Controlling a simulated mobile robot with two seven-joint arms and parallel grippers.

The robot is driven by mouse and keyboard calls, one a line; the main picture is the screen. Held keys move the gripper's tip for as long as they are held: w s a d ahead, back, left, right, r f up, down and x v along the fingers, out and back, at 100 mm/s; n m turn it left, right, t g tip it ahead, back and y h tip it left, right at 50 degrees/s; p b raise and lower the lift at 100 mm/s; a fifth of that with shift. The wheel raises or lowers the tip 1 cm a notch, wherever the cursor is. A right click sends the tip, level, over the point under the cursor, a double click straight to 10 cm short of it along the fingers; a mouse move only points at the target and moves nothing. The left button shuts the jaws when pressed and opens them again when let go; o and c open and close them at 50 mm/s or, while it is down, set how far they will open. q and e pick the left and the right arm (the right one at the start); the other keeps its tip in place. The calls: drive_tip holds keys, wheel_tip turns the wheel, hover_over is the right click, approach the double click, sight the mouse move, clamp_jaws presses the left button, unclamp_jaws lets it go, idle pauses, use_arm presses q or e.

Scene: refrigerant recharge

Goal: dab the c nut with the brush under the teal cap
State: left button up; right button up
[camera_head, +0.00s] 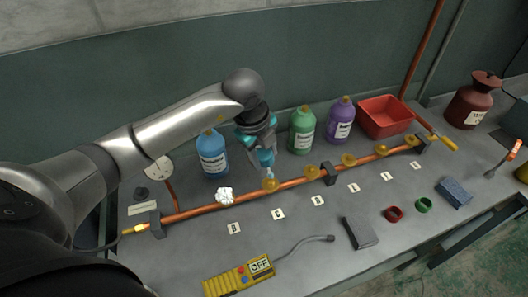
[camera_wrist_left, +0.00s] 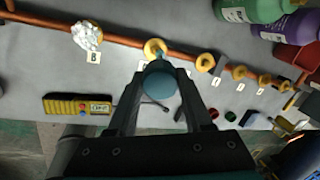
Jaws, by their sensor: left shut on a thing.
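My left gripper (camera_head: 265,160) is shut on the teal cap (camera_wrist_left: 160,80), which sits between both fingers in the left wrist view. A pale brush tip (camera_head: 270,174) points down from it, just above the C nut. The C nut (camera_head: 270,185) is a yellow ring-like nut on the copper pipe, behind the C label (camera_head: 278,214). It also shows in the left wrist view (camera_wrist_left: 154,47), just beyond the cap. I cannot tell whether the brush touches it. My right gripper is not in view.
Blue (camera_head: 213,157), green (camera_head: 302,132) and purple (camera_head: 340,121) bottles stand behind the pipe (camera_head: 295,182). A yellow detector (camera_head: 238,277) lies in front. A red bin (camera_head: 384,116) is at the back right.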

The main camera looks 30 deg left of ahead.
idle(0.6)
use_arm(q)
drive_tip(key=shift+f+b, duration=0.55)
drive_tip(key=shift+f, duration=0.25)
idle(1.4)
drive_tip(key=shift+r, duration=0.15)
wheel_tip(320, 180, up, 7)
drive_tip(key=p, duration=0.5)
drive_tip(key=shift+p, duration=0.35)
drive_tip(key=shift+w, duration=0.1)
